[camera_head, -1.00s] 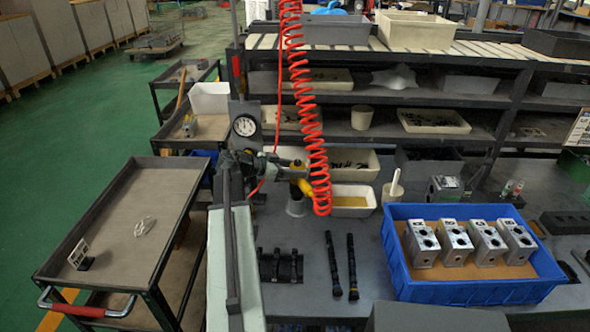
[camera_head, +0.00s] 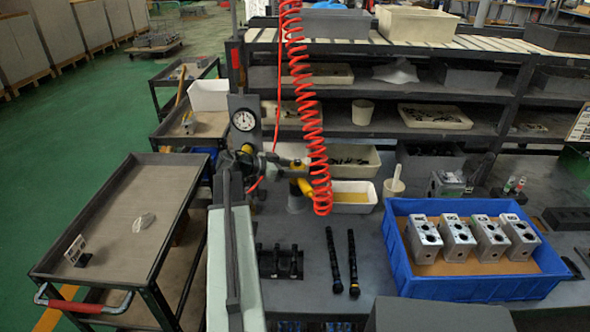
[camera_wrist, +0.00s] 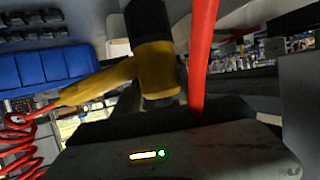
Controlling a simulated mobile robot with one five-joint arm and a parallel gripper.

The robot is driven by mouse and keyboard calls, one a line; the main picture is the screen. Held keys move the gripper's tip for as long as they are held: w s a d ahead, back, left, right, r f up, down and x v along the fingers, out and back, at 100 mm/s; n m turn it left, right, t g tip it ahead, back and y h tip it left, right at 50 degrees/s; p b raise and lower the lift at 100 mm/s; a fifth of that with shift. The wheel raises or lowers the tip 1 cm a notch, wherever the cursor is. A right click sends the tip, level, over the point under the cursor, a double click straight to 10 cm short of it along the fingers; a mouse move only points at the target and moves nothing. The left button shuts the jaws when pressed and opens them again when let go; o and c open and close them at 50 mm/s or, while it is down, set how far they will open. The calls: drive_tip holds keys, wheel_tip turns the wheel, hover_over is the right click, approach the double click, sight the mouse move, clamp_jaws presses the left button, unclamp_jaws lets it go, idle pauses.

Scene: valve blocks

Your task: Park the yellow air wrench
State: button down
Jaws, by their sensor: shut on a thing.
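The yellow air wrench (camera_head: 305,188) hangs beside the red coiled hose, near the pressure gauge. In the wrist view its yellow handle (camera_wrist: 100,82) points left and its dark body end points up. My gripper (camera_head: 278,163) is shut on the wrench; in the wrist view its dark jaws (camera_wrist: 160,118) are close below the yellow part. The exact contact is partly hidden.
A red coiled hose (camera_head: 309,110) hangs from above to the wrench. A blue crate (camera_head: 470,288) with several metal valve blocks stands at right. Two black rods (camera_head: 335,265) and a dark rack (camera_head: 280,262) lie on the bench.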

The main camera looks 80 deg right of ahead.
drive_tip(key=shift+f+b, duration=0.3)
drive_tip(key=c, duration=0.5)
unclamp_jaws()
drive_tip(key=shift+a, duration=0.1)
wheel_tip(320, 180, up, 12)
drive_tip(key=p, duration=1.2)
drive_tip(key=shift+f, duration=0.1)
